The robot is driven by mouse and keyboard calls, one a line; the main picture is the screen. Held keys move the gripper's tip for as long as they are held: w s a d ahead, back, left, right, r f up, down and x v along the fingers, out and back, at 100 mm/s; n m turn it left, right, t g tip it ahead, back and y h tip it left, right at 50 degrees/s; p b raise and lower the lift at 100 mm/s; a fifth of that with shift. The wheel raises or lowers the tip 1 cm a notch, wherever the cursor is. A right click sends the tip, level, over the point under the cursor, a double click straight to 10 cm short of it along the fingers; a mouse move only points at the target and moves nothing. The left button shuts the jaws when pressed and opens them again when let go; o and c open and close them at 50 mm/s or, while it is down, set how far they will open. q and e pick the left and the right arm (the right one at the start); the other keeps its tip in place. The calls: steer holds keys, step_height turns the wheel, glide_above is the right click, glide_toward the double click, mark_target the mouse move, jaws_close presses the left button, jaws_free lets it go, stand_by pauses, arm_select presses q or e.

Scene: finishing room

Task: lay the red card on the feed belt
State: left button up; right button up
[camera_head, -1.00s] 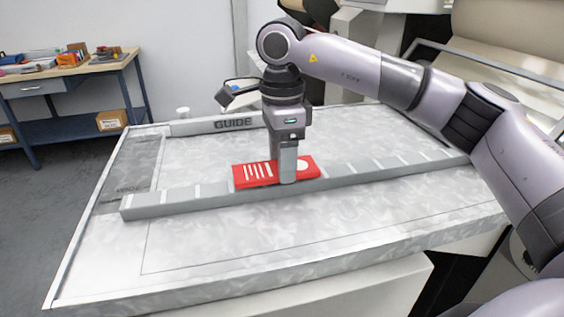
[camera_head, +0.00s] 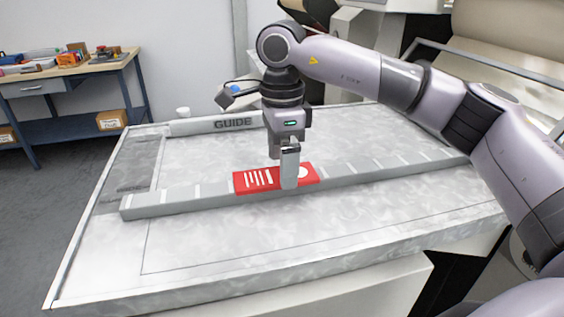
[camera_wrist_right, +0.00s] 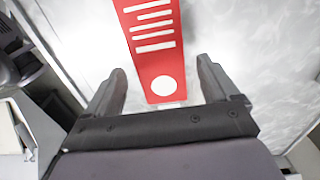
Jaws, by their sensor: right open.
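In the right wrist view the card (camera_wrist_right: 157,55) runs between the two open fingers of the gripper (camera_wrist_right: 161,72), with a gap on each side. That view does not clearly show the strip beneath. My left gripper is out of view.
A grey bar marked GUIDE (camera_head: 232,123) runs along the back of the pale table (camera_head: 320,228). The strip is clear on both sides of the card. A workbench (camera_head: 75,70) with several items stands far left. Machinery stands behind on the right.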

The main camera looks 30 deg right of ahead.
step_height(320, 180, up, 11)
steer(key=shift+p, duration=0.4)
stand_by(0.4)
